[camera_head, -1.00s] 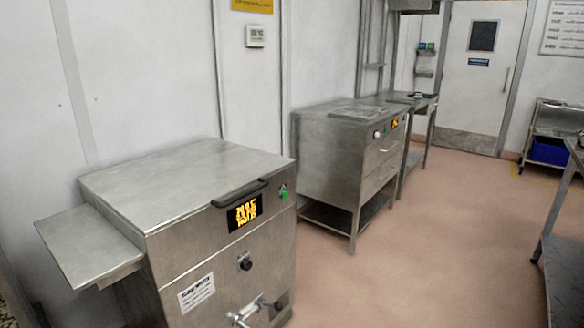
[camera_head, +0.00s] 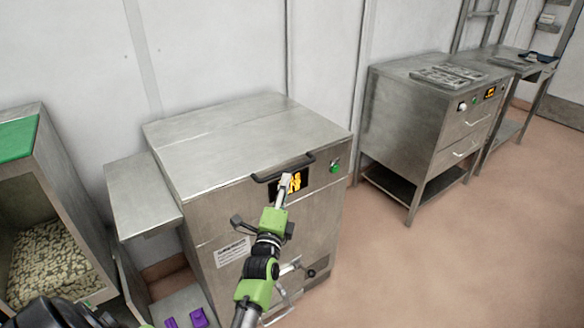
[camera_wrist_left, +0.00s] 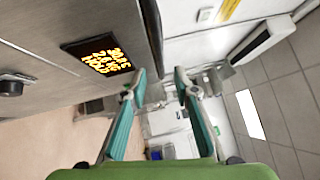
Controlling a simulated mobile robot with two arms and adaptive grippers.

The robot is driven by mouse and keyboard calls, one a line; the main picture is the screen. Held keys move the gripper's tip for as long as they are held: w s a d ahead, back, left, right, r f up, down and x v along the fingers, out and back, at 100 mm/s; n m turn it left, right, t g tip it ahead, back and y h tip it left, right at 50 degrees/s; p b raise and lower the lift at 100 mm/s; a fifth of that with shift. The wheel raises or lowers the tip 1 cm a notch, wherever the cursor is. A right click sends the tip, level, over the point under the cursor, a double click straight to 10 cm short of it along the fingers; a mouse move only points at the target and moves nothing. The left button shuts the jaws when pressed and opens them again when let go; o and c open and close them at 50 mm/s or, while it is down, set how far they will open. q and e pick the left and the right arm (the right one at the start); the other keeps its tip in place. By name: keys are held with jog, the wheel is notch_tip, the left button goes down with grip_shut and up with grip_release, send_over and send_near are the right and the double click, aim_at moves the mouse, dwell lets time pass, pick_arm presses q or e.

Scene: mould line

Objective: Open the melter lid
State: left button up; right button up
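The melter (camera_head: 205,145) is a steel cabinet with a flat lid, which lies shut. A black bar handle (camera_head: 268,177) is on the lid's front edge, above an orange-lit display (camera_head: 301,181). My left gripper (camera_head: 286,178) is at the handle and covers part of the display. In the left wrist view the left gripper (camera_wrist_left: 160,73) has its two fingers apart, with the dark handle (camera_wrist_left: 152,32) close to the fingertips and its lower end showing between them. I cannot tell whether they touch it. The display (camera_wrist_left: 98,54) shows left of the fingers. My right gripper is not in view.
A steel side shelf (camera_head: 143,194) joins the melter's left side. A bin of pale pieces (camera_head: 48,262) with a green top stands farther left. Purple items (camera_head: 198,317) lie low in front. A second steel cabinet (camera_head: 405,118) stands right; the floor (camera_head: 425,260) there is clear.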

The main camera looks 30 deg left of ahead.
aim_at(290, 169)
pick_arm(q)
jog(key=x, duration=0.8)
jog(key=shift+c, duration=0.4)
grip_shut()
